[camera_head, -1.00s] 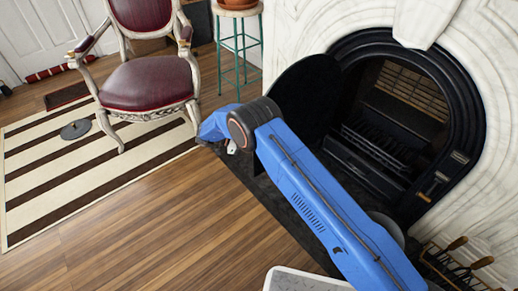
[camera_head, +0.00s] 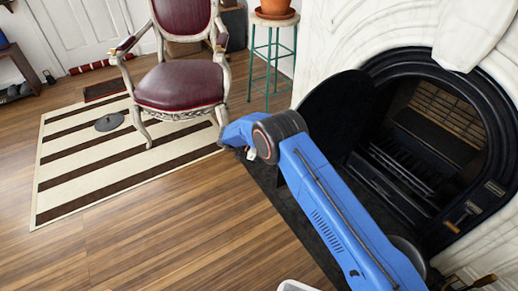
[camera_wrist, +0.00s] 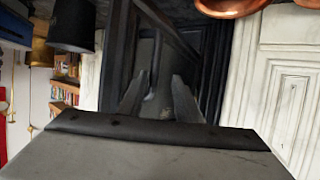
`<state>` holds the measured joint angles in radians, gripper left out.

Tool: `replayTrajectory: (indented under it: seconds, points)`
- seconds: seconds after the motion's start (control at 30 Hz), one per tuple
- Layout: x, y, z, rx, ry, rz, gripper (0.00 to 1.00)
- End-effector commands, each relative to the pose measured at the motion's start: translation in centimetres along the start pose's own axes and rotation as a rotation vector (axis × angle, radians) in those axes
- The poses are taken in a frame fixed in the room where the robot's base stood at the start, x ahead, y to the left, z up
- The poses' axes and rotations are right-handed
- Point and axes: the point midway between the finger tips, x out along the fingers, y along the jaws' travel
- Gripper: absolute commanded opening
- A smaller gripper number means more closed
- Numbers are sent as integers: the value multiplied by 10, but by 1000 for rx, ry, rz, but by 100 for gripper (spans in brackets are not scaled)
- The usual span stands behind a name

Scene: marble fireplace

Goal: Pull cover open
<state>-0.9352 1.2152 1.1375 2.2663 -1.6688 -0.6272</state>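The black rounded cover (camera_head: 335,112) stands swung out from the left side of the arched fireplace opening (camera_head: 428,125) in the head view, leaving the opening uncovered. My blue arm crosses in front of its lower part. My gripper is mostly hidden past the wrist, low and left of the cover, in the head view. In the wrist view the two fingers of my gripper (camera_wrist: 160,92) are spread apart, with dark surfaces beyond and between them. I see nothing clearly held, and cannot tell whether a finger touches the cover.
A burgundy armchair (camera_head: 180,85) stands on a striped rug (camera_head: 75,165) at left. A teal stool (camera_head: 272,60) with a terracotta pot (camera_head: 275,8) stands behind. Wooden floor (camera_head: 190,240) is clear at front left. Wood-handled tools (camera_head: 482,282) sit at lower right.

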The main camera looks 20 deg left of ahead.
Motion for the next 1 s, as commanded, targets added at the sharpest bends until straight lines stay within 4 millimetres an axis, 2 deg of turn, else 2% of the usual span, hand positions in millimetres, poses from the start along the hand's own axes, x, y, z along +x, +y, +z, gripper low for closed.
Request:
replayTrajectory:
  seconds: [0.6, 0.8, 1.0]
  points:
    - [-122, 0, 1, 1, 0, 0, 31]
    - [-143, -1, 0, 0, 0, 0, 31]
    - [-151, 0, 0, 0, 1, 1, 31]
